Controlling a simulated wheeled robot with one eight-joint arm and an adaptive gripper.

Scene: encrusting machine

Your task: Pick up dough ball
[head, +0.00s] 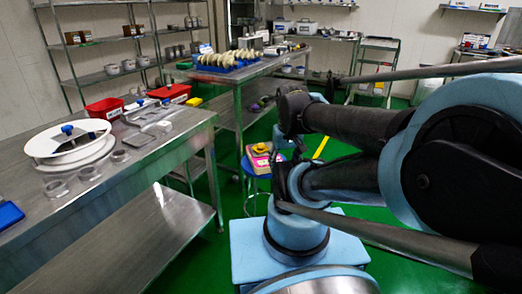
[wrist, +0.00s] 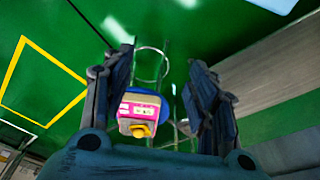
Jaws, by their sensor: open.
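No single dough ball can be made out for certain. Several pale, rounded dough-like pieces (head: 231,58) sit in a row on a blue tray (head: 222,69) on the far steel table in the head view. My gripper (wrist: 160,60) is open and empty in the wrist view, its two dark fingers spread wide. Beyond and between the fingers is a blue round stool (wrist: 152,100) bearing a pink and pale box-like thing with a yellow knob (wrist: 141,130). My gripper looks down on it from above, apart from it. The gripper's fingers are hard to make out in the head view.
A near steel table (head: 110,176) on the left holds a white round dish (head: 68,153), clear cups (head: 90,174) and metal trays (head: 158,118). Red bins (head: 104,108) stand at its far end. Shelves (head: 110,75) line the back wall.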

